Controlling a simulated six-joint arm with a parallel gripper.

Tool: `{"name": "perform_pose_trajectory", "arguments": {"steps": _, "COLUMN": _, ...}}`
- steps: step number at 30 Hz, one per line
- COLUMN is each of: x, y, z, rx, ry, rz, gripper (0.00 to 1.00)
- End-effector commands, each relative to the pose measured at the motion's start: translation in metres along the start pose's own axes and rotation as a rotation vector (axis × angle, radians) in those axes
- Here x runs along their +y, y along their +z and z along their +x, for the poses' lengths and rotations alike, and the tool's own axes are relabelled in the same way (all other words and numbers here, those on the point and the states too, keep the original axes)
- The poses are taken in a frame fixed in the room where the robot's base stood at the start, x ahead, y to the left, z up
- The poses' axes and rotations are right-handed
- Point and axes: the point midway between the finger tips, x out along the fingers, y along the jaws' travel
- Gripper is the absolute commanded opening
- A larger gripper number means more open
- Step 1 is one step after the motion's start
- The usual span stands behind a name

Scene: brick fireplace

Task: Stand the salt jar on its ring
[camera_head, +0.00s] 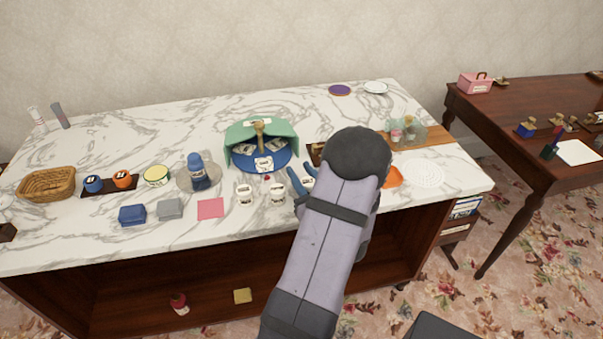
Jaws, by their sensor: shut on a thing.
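Small jars with white labels stand on the marble counter, one (245,193) at the left and one (277,192) beside it. Their labels are too small to read, so I cannot tell which is salt. A round blue tray (240,163) under a green open-fronted cover (282,131) holds several labelled pieces and an upright tan post (260,135). I cannot make out the ring. My gripper (302,180), with blue fingers, is low over the counter just right of the jars. It is shut on a small white-labelled thing, mostly hidden by the fingers and my arm.
A blue bottle on a round plate (184,181), a pink square (210,208) and blue and grey blocks lie left. An orange piece (395,177), a white round mat (424,173) and a wooden board (436,138) lie right.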

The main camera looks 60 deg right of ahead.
Motion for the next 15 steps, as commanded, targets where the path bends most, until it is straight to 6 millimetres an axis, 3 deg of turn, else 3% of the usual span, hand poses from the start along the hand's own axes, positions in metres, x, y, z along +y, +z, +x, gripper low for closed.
{"name": "perform_pose_trajectory", "arguments": {"steps": 6, "x": 0.0000, "y": 0.0049, "z": 0.0000, "rx": 0.000, "ry": 0.000, "rz": 0.000, "gripper": 0.06}}
{"name": "perform_pose_trajectory", "arguments": {"steps": 7, "x": -0.0001, "y": 0.0049, "z": 0.0000, "rx": 0.000, "ry": 0.000, "rz": 0.000, "gripper": 0.32}}
{"name": "perform_pose_trajectory", "arguments": {"steps": 9, "x": -0.0001, "y": 0.0038, "z": 0.0000, "rx": 0.000, "ry": 0.000, "rz": 0.000, "gripper": 0.48}}
{"name": "perform_pose_trajectory", "arguments": {"steps": 15, "x": -0.0001, "y": 0.0037, "z": 0.0000, "rx": 0.000, "ry": 0.000, "rz": 0.000, "gripper": 0.48}}
